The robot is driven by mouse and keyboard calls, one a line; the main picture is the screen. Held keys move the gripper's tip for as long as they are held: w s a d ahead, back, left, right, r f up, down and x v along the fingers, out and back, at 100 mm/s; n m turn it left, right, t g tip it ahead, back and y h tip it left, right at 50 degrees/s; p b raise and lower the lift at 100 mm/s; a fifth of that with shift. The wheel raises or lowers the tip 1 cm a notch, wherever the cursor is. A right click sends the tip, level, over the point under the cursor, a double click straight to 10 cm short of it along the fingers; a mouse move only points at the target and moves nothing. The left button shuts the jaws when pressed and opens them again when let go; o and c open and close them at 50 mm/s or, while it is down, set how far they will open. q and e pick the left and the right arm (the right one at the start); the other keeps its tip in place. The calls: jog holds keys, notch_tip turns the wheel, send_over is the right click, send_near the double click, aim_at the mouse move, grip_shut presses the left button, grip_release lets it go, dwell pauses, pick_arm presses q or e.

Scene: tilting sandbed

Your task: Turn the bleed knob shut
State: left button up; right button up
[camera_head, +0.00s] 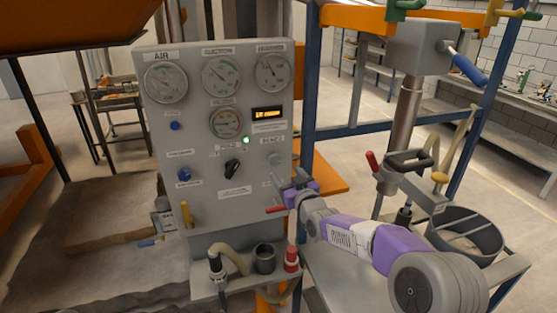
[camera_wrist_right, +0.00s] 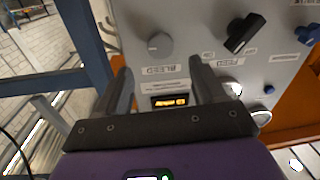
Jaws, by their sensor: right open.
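The bleed knob is a small round grey knob (camera_head: 275,158) at the lower right of the grey gauge panel (camera_head: 205,133), under its label. In the right wrist view the knob (camera_wrist_right: 159,45) sits beyond the fingertips, roughly centred between them, with its label upside down. My right gripper (camera_head: 282,181) is in front of the panel, just below the knob in the head view. Its two fingers (camera_wrist_right: 160,76) are apart with nothing between them, and they do not close around the knob. Whether a fingertip touches the panel cannot be told. My left gripper is out of view.
A black selector knob (camera_head: 232,168) is left of the bleed knob. An amber display (camera_head: 267,113) and several gauges sit above. A red-handled lever (camera_head: 276,209) and yellow handle (camera_head: 186,213) stick out low down. A blue frame post (camera_head: 309,75) stands right of the panel.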

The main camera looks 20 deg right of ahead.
aim_at(276, 162)
jog(key=shift+w+a+p, duration=0.2)
jog(key=shift+w+p, duration=0.15)
jog(key=shift+w, duration=1.5)
jog(key=shift+w+a+p, duration=0.2)
jog(key=shift+w+p, duration=0.15)
jog(key=shift+w, duration=1.45)
jog(key=shift+c, duration=0.4)
jog(key=c, duration=1)
